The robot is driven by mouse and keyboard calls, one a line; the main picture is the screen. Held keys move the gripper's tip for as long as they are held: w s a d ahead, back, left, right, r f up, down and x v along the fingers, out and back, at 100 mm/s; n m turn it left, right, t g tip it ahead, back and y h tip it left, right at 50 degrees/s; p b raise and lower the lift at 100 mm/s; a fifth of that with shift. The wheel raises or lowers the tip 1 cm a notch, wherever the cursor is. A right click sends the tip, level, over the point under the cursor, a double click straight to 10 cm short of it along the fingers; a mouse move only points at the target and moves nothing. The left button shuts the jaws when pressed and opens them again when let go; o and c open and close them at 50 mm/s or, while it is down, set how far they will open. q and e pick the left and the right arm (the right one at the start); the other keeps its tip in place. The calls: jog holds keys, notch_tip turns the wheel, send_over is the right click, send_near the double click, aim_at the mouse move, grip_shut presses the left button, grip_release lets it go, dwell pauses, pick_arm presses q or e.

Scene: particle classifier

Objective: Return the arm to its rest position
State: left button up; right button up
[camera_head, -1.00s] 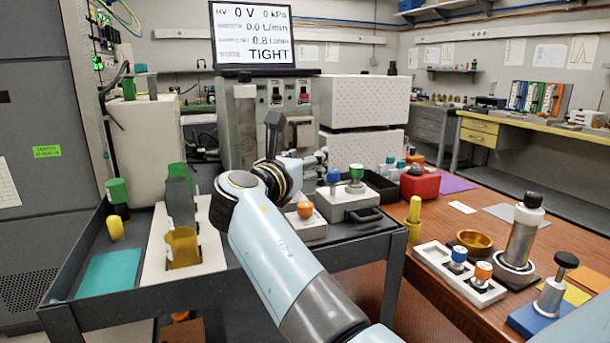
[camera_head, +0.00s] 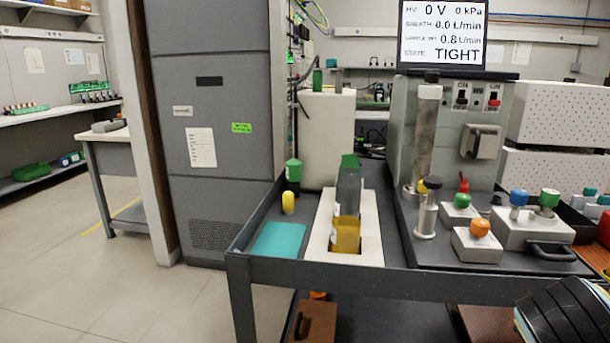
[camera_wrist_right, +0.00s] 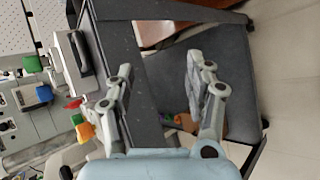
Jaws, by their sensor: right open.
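My right gripper (camera_wrist_right: 159,68) shows in the right wrist view. Its two grey fingers are spread apart with nothing between them. Beyond the fingers are the dark rim of the cart (camera_wrist_right: 122,60) and its lower shelf; I cannot tell how far away they are. In the head view the gripper is out of sight; only a dark ribbed part of my arm shows at the bottom right corner. My left gripper is in neither view.
The cart (camera_head: 290,262) carries a white holder (camera_head: 318,240) with an amber-bottomed bottle (camera_head: 347,215), a teal mat (camera_head: 280,240) and several knobbed blocks, including one with an orange knob (camera_head: 480,228). A grey instrument with a screen (camera_head: 442,35) stands behind. The floor at left is open.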

jog(key=s+a+f+m+g+y, duration=0.1)
jog(key=s+a+m+y, duration=0.35)
jog(key=s, duration=0.35)
jog(key=s+a+f+m+g+y, duration=0.1)
jog(key=s+a+m+y, duration=0.25)
jog(key=s+a, duration=0.4)
jog(key=s+d+f+m+g, duration=0.1)
jog(key=s+d+f, duration=0.1)
jog(key=f, duration=1.2)
jog(key=s+d+f+g, duration=0.1)
jog(key=s+d+f, duration=0.1)
jog(key=f, duration=1.1)
jog(key=s+d+f, duration=0.1)
jog(key=s+f, duration=1.4)
jog(key=s, duration=0.3)
jog(key=shift+g+h, duration=0.3)
jog(key=shift+g, duration=0.1)
